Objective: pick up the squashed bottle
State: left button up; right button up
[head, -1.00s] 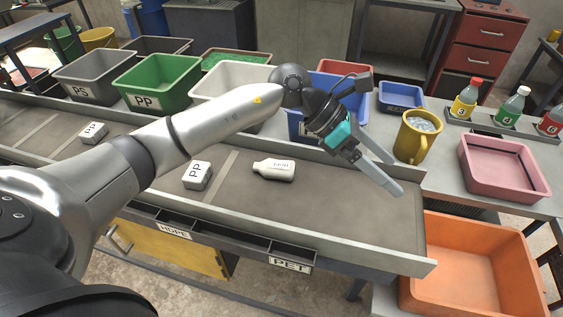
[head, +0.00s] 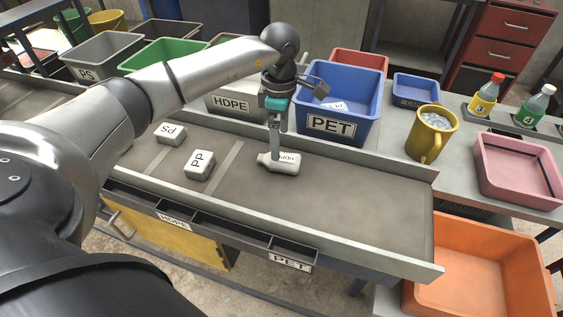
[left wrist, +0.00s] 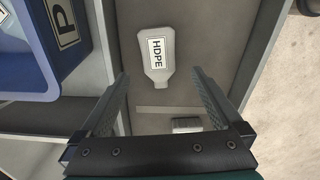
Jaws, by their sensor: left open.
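The squashed bottle, white with an HDPE label (head: 284,164), lies on its side on the grey conveyor. It also shows in the left wrist view (left wrist: 158,52), where its neck points down toward my gripper. My left gripper (head: 276,157) points down over the bottle and hides part of it in the head view. In the left wrist view my left gripper (left wrist: 158,76) is open, with one finger to each side of the bottle's line. My right gripper is not in view.
A PP block (head: 200,165) and a PS block (head: 171,134) sit on the belt to the left. The conveyor's raised edge (head: 350,155) runs behind the bottle, with a blue PET bin (head: 352,92) beyond. A yellow mug (head: 432,130) stands right. The belt right of the bottle is clear.

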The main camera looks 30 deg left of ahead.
aim_at(281, 157)
pick_arm(q)
notch_tip(281, 157, down, 7)
jog(key=shift+w+f+b, duration=0.15)
jog(key=shift+b, duration=0.15)
jog(key=shift+c, duration=0.2)
jog(key=c, duration=1.3)
jog(key=shift+o, duration=0.2)
